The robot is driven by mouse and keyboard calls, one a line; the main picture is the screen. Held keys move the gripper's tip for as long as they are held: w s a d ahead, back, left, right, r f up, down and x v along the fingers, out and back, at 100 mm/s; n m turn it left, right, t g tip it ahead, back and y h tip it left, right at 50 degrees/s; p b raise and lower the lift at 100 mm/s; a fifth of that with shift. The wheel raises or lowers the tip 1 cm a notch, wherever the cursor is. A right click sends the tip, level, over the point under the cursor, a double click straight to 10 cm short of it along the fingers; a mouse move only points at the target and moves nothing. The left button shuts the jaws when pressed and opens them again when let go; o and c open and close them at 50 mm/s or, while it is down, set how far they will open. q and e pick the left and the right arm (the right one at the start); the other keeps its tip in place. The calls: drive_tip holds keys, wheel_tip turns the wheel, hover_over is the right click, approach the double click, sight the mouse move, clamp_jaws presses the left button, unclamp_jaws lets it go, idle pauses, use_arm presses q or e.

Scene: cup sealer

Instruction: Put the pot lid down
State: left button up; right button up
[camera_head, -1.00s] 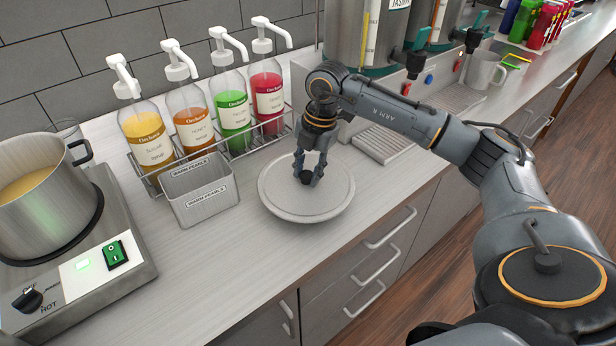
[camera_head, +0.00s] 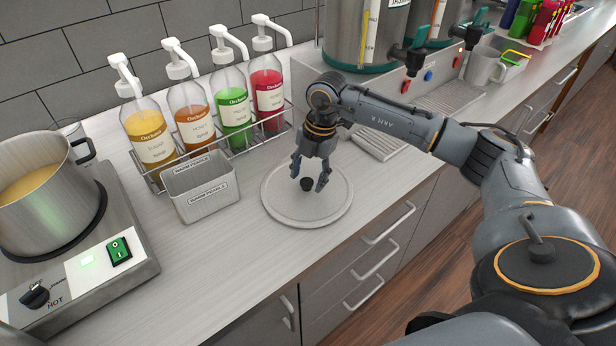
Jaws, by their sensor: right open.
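The pot lid (camera_head: 290,207) is a round grey disc with a small black knob in its middle. It lies flat on the counter, to the right of the metal bin and left of the drip tray. My right gripper (camera_head: 309,181) is just above the lid, with its fingers spread apart on either side of the knob and not touching it as far as I can see. The pot (camera_head: 38,215) stands uncovered on the hot plate at the left, with yellowish liquid in it. My left gripper is not in view.
A metal bin (camera_head: 207,200) stands left of the lid. Several syrup pump bottles (camera_head: 232,110) sit in a wire rack behind. Dispensers (camera_head: 362,40) and a grey mug (camera_head: 484,66) are at the back right. The counter in front of the bin is clear.

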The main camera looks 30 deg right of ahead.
wheel_tip(320, 180, up, 11)
drive_tip(key=d+b, duration=0.1)
drive_tip(key=b, duration=0.1)
drive_tip(key=shift+s+d+b, duration=0.3)
drive_tip(key=shift+s, duration=0.15)
